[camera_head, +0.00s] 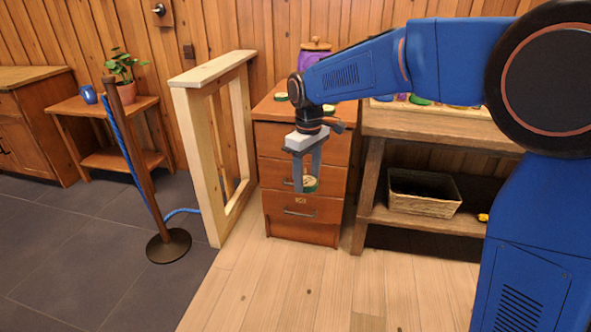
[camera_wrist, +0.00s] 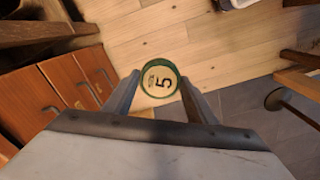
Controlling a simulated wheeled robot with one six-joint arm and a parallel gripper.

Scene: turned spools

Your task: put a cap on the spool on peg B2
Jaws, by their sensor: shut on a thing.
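My gripper (camera_head: 307,178) is shut on a round cap (camera_head: 311,184) with a green rim and pale top, held in the air in front of the drawer cabinet. In the wrist view the cap (camera_wrist: 159,78) sits between the fingertips of my gripper (camera_wrist: 159,88), and its face shows a "5". Small green and yellow pieces (camera_head: 420,100) show on the workbench at the right, partly hidden behind my arm. I cannot make out peg B2 or its spool.
The drawer cabinet (camera_head: 300,228) carries a purple jar (camera_head: 314,58) and small green-rimmed discs (camera_head: 281,97). A workbench (camera_head: 440,127) stands to its right, with a wicker basket (camera_head: 424,193) on the lower shelf. A wooden frame (camera_head: 180,120) and a rope post (camera_head: 168,245) stand left. The front floor is clear.

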